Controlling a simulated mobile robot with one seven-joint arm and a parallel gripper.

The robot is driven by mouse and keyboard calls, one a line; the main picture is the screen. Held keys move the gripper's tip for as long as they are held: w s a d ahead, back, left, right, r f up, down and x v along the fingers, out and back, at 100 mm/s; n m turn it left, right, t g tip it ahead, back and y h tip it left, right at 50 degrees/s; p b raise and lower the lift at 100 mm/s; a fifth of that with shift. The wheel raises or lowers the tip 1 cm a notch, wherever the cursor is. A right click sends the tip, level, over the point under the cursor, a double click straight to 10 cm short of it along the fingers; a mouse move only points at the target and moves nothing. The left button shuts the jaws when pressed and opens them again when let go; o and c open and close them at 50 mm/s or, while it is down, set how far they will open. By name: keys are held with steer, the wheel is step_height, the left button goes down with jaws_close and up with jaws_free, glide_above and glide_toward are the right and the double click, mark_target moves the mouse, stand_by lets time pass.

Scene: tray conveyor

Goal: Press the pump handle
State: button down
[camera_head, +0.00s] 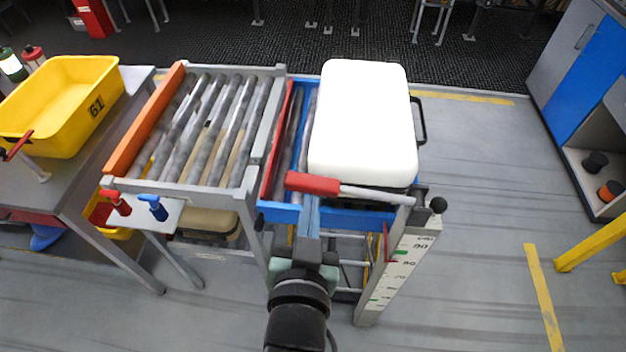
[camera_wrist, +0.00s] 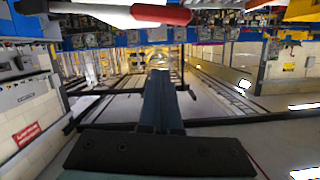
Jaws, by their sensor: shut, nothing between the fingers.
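The pump handle (camera_head: 312,183) is a red grip on a grey rod. The rod runs right to a joint near the top of the scale-marked post (camera_head: 398,262). The handle lies roughly level in front of a white case. In the wrist view, the red grip (camera_wrist: 160,14) is at the top edge, beyond the fingertips. My gripper (camera_head: 310,203) is shut and empty. Its tip appears just below the red grip in the head view. I cannot tell whether they touch. In the wrist view, the closed fingers (camera_wrist: 160,82) point forward.
The white case (camera_head: 362,120) sits on a blue lift frame (camera_head: 285,212). An orange-edged roller conveyor (camera_head: 143,122) stands to its left. A grey table at far left bears a yellow bin (camera_head: 62,100).

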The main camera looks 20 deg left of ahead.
steer(key=p, duration=0.3)
glide_above(311, 184)
steer(key=s+d, duration=0.1)
step_height(311, 184, down, 2)
step_height(311, 184, down, 3)
steer(key=shift+s+r, duration=0.1)
steer(key=shift+a+f, duration=0.15)
steer(key=shift+f, duration=0.6)
steer(key=shift+s, duration=0.1)
